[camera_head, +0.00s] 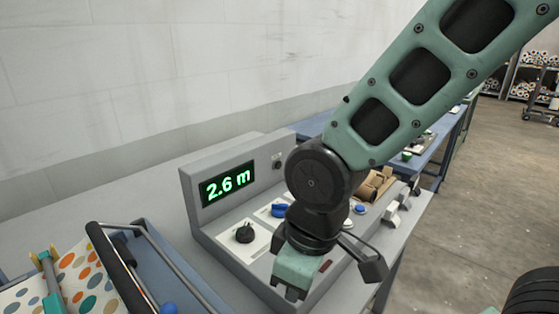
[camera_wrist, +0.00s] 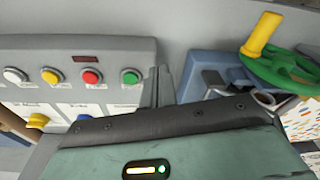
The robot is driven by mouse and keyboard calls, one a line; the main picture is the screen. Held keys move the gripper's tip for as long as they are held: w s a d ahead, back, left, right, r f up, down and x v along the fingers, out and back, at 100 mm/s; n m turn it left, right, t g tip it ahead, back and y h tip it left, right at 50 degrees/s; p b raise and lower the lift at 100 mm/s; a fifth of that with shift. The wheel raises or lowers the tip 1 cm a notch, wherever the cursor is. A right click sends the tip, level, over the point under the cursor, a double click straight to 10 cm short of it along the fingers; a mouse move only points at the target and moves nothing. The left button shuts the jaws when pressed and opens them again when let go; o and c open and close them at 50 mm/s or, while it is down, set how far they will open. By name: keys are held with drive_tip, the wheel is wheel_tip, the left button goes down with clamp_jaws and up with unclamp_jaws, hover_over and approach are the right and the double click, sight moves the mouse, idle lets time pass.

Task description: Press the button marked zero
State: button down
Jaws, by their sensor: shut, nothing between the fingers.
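The grey control console (camera_head: 190,200) has a lit green display (camera_head: 228,185) reading 2.6 m. In the wrist view its panel shows a row of round buttons: white (camera_wrist: 15,76), yellow (camera_wrist: 50,76), red (camera_wrist: 91,77) and green (camera_wrist: 131,77). Small labels sit below them, too blurred to read, so I cannot tell which is marked zero. My gripper (camera_head: 290,292) is shut and empty over the console's front in the head view. In the wrist view its fingers (camera_wrist: 159,88) are just right of the green button, with no clear contact. My arm hides part of the panel in the head view.
A black knob (camera_head: 244,233) and a blue knob (camera_head: 279,210) stand on the console top. A roller frame with dotted sheet (camera_head: 85,280) lies at the lower left. A green handwheel with yellow handle (camera_wrist: 262,35) is at the wrist view's right. Open floor (camera_head: 460,220) lies right.

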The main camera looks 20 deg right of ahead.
sight(278, 165)
drive_tip(key=w+d+n+t+p, duration=0.1)
drive_tip(key=w+d+p, duration=0.1)
drive_tip(key=w, duration=0.3)
drive_tip(key=w+d+r+n+t+p, duration=0.1)
drive_tip(key=w+d+p, duration=0.1)
drive_tip(key=w, duration=0.3)
drive_tip(key=w+d+n+t+y+p, duration=0.1)
drive_tip(key=w+d+p, duration=0.1)
drive_tip(key=w, duration=0.3)
drive_tip(key=shift+d+r+t+p, duration=0.2)
drive_tip(key=shift+t+p, duration=0.1)
drive_tip(key=w+d+n+t+p, duration=0.1)
drive_tip(key=w+d, duration=0.1)
drive_tip(key=d, duration=0.1)
drive_tip(key=w+d+n+t+p, duration=0.1)
drive_tip(key=w+d+p, duration=0.1)
drive_tip(key=w+d, duration=0.1)
drive_tip(key=w+d+n+t+p, duration=0.1)
drive_tip(key=w+d+p, duration=0.1)
drive_tip(key=w+d, duration=0.1)
drive_tip(key=shift+d+t, duration=0.3)
drive_tip(key=shift+w+d, duration=0.25)
drive_tip(key=shift+d, duration=0.1)
